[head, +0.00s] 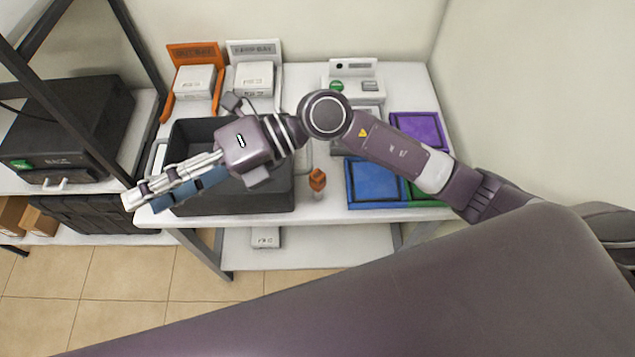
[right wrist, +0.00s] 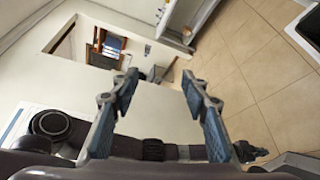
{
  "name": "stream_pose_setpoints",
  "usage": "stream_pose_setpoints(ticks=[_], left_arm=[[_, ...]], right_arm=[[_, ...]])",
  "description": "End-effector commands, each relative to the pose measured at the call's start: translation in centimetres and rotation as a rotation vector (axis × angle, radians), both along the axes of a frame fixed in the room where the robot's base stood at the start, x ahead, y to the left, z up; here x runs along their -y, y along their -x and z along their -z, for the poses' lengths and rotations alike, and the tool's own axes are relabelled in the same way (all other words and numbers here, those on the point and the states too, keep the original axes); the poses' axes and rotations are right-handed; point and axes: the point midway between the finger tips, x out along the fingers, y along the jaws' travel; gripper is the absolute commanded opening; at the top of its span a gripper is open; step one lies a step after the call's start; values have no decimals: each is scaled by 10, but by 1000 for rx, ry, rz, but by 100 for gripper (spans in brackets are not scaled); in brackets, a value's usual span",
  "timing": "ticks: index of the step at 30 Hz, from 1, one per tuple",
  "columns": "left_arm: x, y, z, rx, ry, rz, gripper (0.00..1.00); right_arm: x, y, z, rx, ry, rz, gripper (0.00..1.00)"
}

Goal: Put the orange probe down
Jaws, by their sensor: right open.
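The orange probe (head: 317,180) stands about upright near the front edge of the white table, just right of the dark bin, with its orange part up and a pale part below. My right gripper (head: 141,203) reaches across above the dark bin and points left, well apart from the probe. In the right wrist view my right gripper (right wrist: 160,78) is open, with nothing between its blue-padded fingers. The probe cannot be made out in that view. My left gripper is not in view.
The dark bin (head: 245,200) stands on the white table (head: 335,213). Blue (head: 352,190) and purple (head: 439,120) trays lie to the right. An orange holder (head: 168,105) and a pale holder (head: 277,85) with boxes stand behind. A black case (head: 110,110) is on the left shelf.

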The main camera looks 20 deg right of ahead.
Motion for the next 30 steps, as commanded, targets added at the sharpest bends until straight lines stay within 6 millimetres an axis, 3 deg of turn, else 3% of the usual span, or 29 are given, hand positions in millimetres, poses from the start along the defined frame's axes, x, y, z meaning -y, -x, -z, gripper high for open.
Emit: stream_pose_setpoints(ticks=[3,7,9,12,16,21,30], left_arm=[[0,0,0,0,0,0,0],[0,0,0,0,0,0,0],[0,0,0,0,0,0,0],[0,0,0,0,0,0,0],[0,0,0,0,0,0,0],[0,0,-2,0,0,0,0],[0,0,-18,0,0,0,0]], right_arm=[[31,-7,68,103,322,-81,42],[95,-32,128,176,689,-117,42],[136,-50,148,200,877,-115,42],[191,-72,162,213,1104,-92,42],[242,-90,163,212,1298,-56,42],[265,-96,165,205,1386,-39,42],[265,-95,196,201,1384,-41,42]])
